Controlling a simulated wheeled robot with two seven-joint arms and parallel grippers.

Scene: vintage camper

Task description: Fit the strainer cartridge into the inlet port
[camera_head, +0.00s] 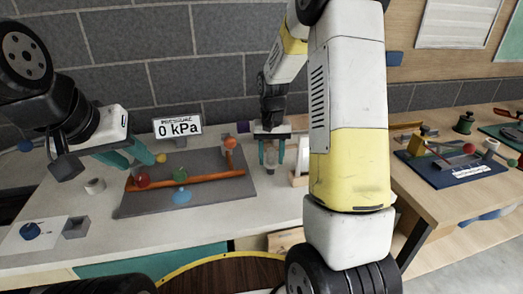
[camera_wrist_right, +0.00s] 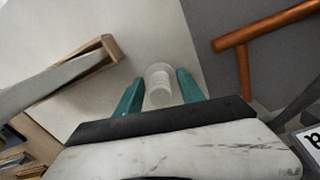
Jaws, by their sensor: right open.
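A translucent white ribbed cylinder, which looks like the strainer cartridge (camera_wrist_right: 158,85), stands on the light counter in the right wrist view. My right gripper (camera_head: 269,153) is open, with its teal fingers on either side of the cylinder; whether they touch it is unclear. An orange pipe assembly (camera_head: 190,182) lies on a grey board (camera_head: 135,205); its pipe also shows in the right wrist view (camera_wrist_right: 272,27). I cannot tell which opening is the inlet port. My left gripper (camera_head: 127,154) is open and empty above the board's left side.
A pressure sign (camera_head: 178,128) reading 0 kPa stands behind the board. A white ring (camera_head: 95,185) and a switch plate (camera_head: 32,233) are at the left. A wooden holder (camera_head: 299,168) is right of my right gripper. A second bench (camera_head: 430,205) holds a blue board.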

